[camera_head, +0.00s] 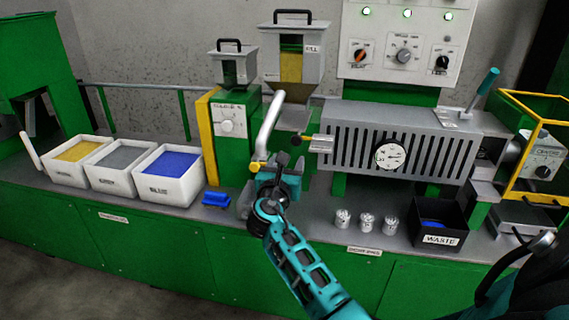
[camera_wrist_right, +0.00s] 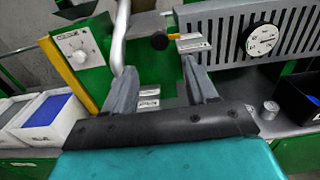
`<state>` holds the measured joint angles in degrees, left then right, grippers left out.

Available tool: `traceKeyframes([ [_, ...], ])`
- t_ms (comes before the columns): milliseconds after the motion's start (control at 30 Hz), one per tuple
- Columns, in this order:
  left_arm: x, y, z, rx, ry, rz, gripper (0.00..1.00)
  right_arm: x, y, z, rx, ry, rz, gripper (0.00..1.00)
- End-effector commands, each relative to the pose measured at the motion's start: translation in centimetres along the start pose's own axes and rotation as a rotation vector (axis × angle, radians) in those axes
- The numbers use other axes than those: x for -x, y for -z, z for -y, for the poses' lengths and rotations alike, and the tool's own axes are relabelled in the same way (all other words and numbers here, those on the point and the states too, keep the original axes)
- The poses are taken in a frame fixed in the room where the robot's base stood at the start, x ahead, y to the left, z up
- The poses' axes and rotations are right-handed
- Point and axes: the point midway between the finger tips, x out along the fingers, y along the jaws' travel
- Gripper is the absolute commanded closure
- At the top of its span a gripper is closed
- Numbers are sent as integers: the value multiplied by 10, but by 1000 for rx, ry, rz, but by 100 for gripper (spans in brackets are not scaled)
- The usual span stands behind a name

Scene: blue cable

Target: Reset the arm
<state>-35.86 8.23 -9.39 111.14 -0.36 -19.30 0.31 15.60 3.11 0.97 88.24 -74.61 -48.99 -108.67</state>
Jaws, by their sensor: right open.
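My right arm reaches up from the bottom of the head view. Its teal gripper (camera_head: 280,162) is in front of the green machine, by the lower end of a curved pale handle (camera_head: 270,118). In the right wrist view its two grey fingers (camera_wrist_right: 160,80) are spread apart with nothing held between them. Small metal label plates (camera_wrist_right: 148,95) show behind the gap. I cannot tell whether a finger touches the handle. My left gripper is not in view.
White bins (camera_head: 165,193) of yellow, grey and blue pellets stand at the left. A blue item (camera_head: 216,199) lies on the bench. A slotted barrel with a gauge (camera_head: 390,154), small metal cups (camera_head: 367,222) and a black waste box (camera_head: 450,240) are at the right.

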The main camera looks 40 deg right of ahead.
Motion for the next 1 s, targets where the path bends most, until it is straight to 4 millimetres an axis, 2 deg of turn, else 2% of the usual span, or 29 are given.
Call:
traceKeyframes([
  [800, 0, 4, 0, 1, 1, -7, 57, -1, 2, 1, -9, -5, -4, 43],
  [867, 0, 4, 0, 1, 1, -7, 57, 2, 9, 1, -41, -20, -20, 43],
  [967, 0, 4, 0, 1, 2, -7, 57, 17, 38, 0, -183, -73, -93, 43],
  [1000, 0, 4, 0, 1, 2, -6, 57, 26, 54, 0, -272, -100, -141, 43],
])
